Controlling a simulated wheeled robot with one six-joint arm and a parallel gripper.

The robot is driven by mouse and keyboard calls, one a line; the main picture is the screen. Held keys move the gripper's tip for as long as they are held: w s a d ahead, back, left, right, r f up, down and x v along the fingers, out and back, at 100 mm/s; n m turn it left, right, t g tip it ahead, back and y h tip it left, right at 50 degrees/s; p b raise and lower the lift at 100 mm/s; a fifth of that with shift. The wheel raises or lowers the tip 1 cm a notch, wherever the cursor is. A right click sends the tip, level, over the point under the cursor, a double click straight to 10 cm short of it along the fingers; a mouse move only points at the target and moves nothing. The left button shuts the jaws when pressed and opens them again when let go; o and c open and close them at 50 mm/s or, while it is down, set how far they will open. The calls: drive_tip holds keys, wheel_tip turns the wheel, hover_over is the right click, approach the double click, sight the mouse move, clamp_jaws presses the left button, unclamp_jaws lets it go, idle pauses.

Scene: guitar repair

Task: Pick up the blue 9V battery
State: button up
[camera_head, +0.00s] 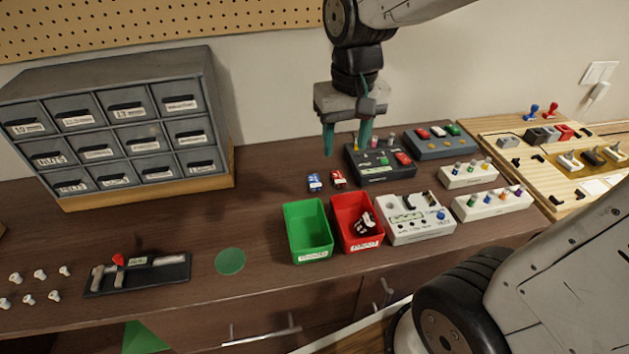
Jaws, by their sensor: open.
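A small blue 9V battery (315,182) lies on the brown bench top, behind the green bin. A red battery-like block (338,178) lies just to its right, a small gap apart. My gripper (347,140) hangs above the bench, up and slightly right of the blue battery, with its teal fingers pointing down. The fingers are apart and nothing shows between them. The gripper is not touching either block.
A green bin (290,218) and a red bin (336,210) stand in front. A dark pedal-like box (372,174) stands close to the right. A grey drawer cabinet (208,75) stands at the left. The bench between cabinet and batteries is clear.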

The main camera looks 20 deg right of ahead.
drive_tip(key=m, duration=0.1)
approach(314, 180)
drive_tip(key=shift+f+g, duration=0.1)
drive_tip(key=shift+g, duration=0.2)
drive_tip(key=f, duration=0.8)
drive_tip(key=shift+w+f, duration=0.15)
drive_tip(key=shift+w, duration=0.05)
drive_tip(key=c, duration=1)
